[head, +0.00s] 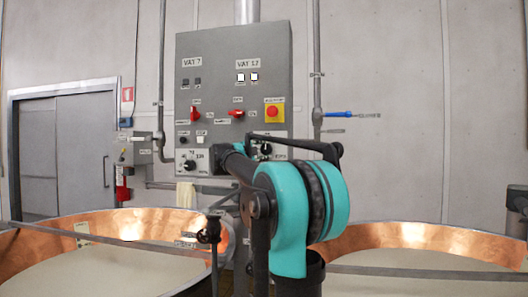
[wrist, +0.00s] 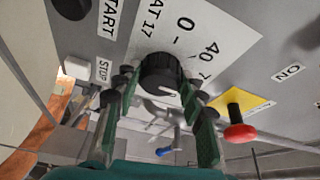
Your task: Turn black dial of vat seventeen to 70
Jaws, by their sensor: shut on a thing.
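The black dial of vat seventeen (wrist: 160,72) sits on a white scale plate (wrist: 205,35) marked "AT 17", "0", "40" and a partly cut "7". A small white mark shows on the dial face toward the lower right; its exact reading cannot be told. My gripper (wrist: 157,88) has its green-padded fingers on both sides of the dial and is shut on it. In the head view the dial (head: 265,149) is partly hidden by my arm, below the VAT 17 controls, and my fingers cannot be made out.
The grey control panel (head: 216,60) carries red switches (head: 236,113), a yellow-backed red button (head: 272,112) and the VAT 7 dial (head: 189,164). In the wrist view the red button (wrist: 239,132) is right of my fingers. Copper vats (head: 415,235) stand below.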

